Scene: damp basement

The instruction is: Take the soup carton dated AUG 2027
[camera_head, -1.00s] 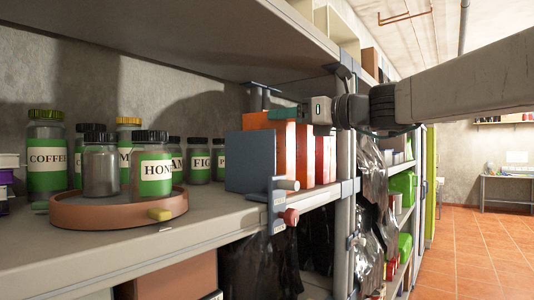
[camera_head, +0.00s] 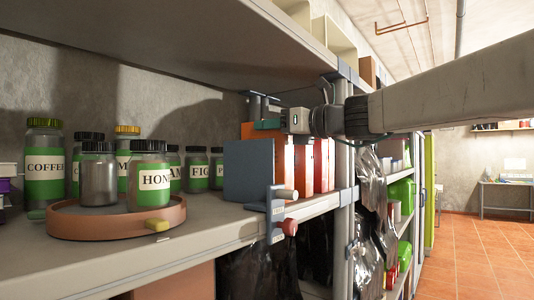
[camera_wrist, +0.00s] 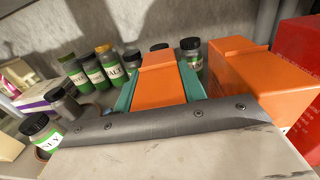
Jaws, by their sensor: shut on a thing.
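My gripper (camera_head: 266,124) is over the row of cartons on the shelf. In the wrist view its teal fingers (camera_wrist: 158,88) sit on both sides of an orange carton (camera_wrist: 160,85) and are shut on it. A wider orange carton (camera_wrist: 258,78) stands just right of it, and a red carton (camera_wrist: 302,45) is farther right. In the head view the orange cartons (camera_head: 302,165) show partly behind a blue-grey panel (camera_head: 248,170). No date can be read on any carton.
A brown round tray (camera_head: 110,222) with jars, among them a honey jar (camera_head: 150,185), stands left on the shelf (camera_head: 190,245). More jars stand behind. The upper shelf (camera_head: 190,35) hangs above. Red and grey knobs stick out by the panel. Black plastic hangs below the shelf's front edge.

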